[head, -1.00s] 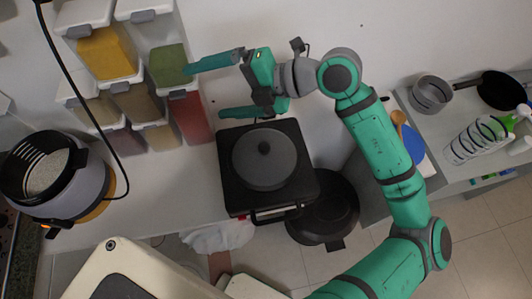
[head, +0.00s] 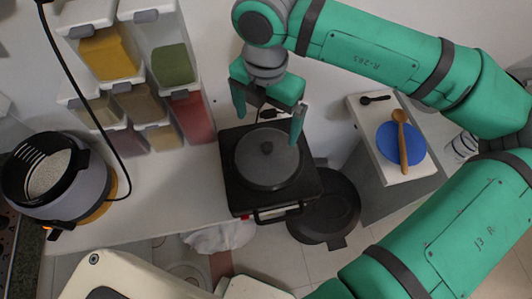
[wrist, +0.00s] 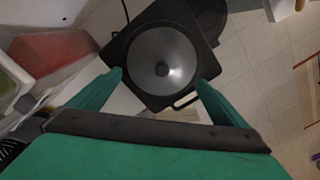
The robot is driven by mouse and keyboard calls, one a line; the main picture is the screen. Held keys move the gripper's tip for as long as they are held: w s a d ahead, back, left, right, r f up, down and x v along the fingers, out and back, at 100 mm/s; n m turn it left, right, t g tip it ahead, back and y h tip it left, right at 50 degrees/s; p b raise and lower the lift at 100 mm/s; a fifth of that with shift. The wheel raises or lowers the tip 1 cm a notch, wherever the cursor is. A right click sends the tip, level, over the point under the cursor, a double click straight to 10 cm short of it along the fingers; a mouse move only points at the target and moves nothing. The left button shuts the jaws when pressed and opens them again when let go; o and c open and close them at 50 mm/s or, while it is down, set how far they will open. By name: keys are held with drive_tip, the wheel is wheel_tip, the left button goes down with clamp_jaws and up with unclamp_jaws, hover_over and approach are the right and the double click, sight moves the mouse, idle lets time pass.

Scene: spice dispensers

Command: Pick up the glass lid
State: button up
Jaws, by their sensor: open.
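The glass lid (head: 268,158) is a round dark grey disc with a small black knob at its centre. It sits on a black square hot plate or cooker (head: 240,190) on the counter. In the wrist view the lid (wrist: 150,58) looks lighter grey, with its knob near the middle. My gripper (head: 268,128) is open and empty, at the back edge of the lid in the head view. In the wrist view its two fingers (wrist: 160,80) spread to either side of the lid's lower part. I cannot tell how high the fingertips are above it.
Spice dispensers (head: 140,75) stand to the left at the back. A rice cooker (head: 60,180) with a black cable is at far left. A black pan (head: 330,215) is right of the cooker, lower down. A blue plate with a wooden spoon (head: 403,145) lies on the side cabinet at right.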

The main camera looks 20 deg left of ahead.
hover_over(267, 146)
drive_tip(key=f, duration=0.4)
drive_tip(key=shift+w+a+f, duration=0.15)
drive_tip(key=shift+w+a, duration=0.1)
drive_tip(key=shift+w, duration=0.1)
drive_tip(key=shift+s+d+f, duration=0.15)
drive_tip(key=shift+f, duration=1.2)
drive_tip(key=shift+s+d+f, duration=0.15)
drive_tip(key=shift+f, duration=1.15)
